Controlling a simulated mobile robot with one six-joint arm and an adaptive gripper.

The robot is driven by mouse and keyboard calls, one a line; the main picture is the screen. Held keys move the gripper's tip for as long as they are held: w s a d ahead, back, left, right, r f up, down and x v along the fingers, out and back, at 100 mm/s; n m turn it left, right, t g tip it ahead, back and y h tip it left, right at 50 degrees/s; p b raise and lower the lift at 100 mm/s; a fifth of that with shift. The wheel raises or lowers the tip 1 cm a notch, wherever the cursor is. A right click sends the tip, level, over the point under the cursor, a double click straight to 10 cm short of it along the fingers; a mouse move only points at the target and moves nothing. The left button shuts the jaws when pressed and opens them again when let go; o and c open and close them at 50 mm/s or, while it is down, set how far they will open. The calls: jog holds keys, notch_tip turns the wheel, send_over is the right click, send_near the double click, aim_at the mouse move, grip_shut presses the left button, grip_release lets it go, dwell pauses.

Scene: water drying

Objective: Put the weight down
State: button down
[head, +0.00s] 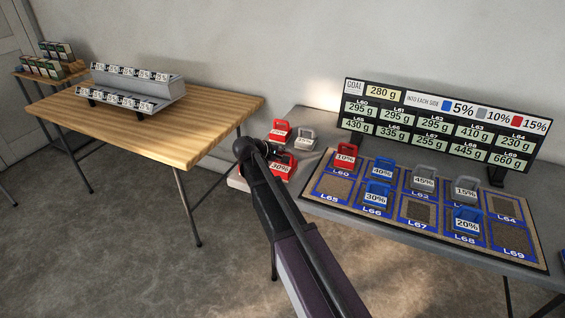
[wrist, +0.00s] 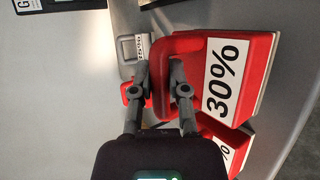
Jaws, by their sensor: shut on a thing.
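My gripper (head: 274,152) is at the left end of the grey table, above the red weights. In the wrist view my gripper (wrist: 166,62) is shut on the handle of a red weight marked 30% (wrist: 262,75). This red 30% weight (head: 283,177) also shows in the head view, partly hidden by my arm. I cannot tell whether it touches the table.
Another red weight (wrist: 236,139) lies close below the held one in the wrist view. A red weight (head: 281,127) and a grey weight (head: 307,133) stand behind. Right is a slotted mat (head: 330,208) with several weights, before a display board (head: 445,122) reading 280 g.

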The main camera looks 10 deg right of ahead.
jog(key=shift+w+a, duration=0.15)
jog(key=shift+w, duration=0.35)
jog(key=shift+f, duration=0.15)
jog(key=shift+f+b, duration=1.65)
jog(key=shift+b, duration=0.15)
jog(key=c, duration=0.6)
grip_release()
jog(key=shift+c, duration=0.2)
